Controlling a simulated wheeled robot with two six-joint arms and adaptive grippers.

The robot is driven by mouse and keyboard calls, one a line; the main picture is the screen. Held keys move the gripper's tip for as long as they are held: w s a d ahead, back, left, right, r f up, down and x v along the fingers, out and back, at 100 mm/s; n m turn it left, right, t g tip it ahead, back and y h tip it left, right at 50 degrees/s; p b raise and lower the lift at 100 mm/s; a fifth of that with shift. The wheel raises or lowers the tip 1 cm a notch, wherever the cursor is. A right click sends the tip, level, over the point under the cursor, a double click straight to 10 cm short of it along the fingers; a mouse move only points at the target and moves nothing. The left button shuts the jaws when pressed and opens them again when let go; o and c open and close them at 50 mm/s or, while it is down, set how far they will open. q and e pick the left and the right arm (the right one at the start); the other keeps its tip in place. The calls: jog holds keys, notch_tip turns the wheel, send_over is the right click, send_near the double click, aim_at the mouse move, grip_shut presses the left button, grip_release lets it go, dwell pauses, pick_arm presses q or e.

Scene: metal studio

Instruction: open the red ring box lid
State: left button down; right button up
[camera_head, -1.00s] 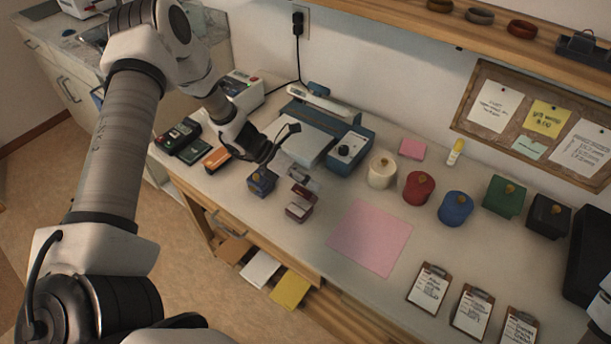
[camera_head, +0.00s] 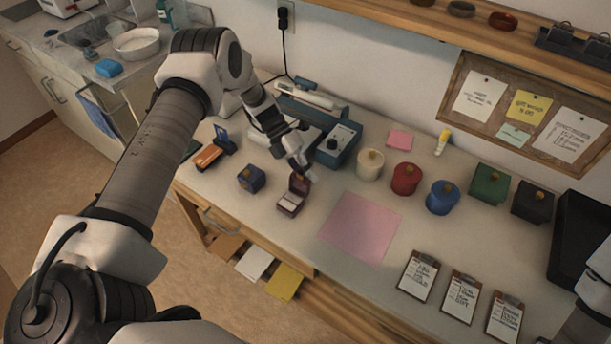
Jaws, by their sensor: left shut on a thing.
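The red ring box (camera_head: 288,206) sits on the white worktop, left of the pink sheet. Its lid (camera_head: 300,184) stands raised at the back, and a pale lining shows inside. My left gripper (camera_head: 299,170) reaches down from behind and is shut on the lid's upper edge; the fingertips are small and partly blend with the lid. My right gripper is out of view; only part of that arm shows at the lower right edge.
A dark blue box (camera_head: 251,179) stands close left of the red one. An orange item (camera_head: 208,157) lies farther left. A blue-grey device (camera_head: 338,143) stands behind. The pink sheet (camera_head: 361,228) lies flat to the right, with several coloured pots beyond.

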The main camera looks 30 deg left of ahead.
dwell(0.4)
pick_arm(q)
jog(key=c, duration=1.1)
grip_release()
jog(key=v, duration=1.2)
jog(key=shift+s+f, duration=0.1)
jog(key=shift+f, duration=0.05)
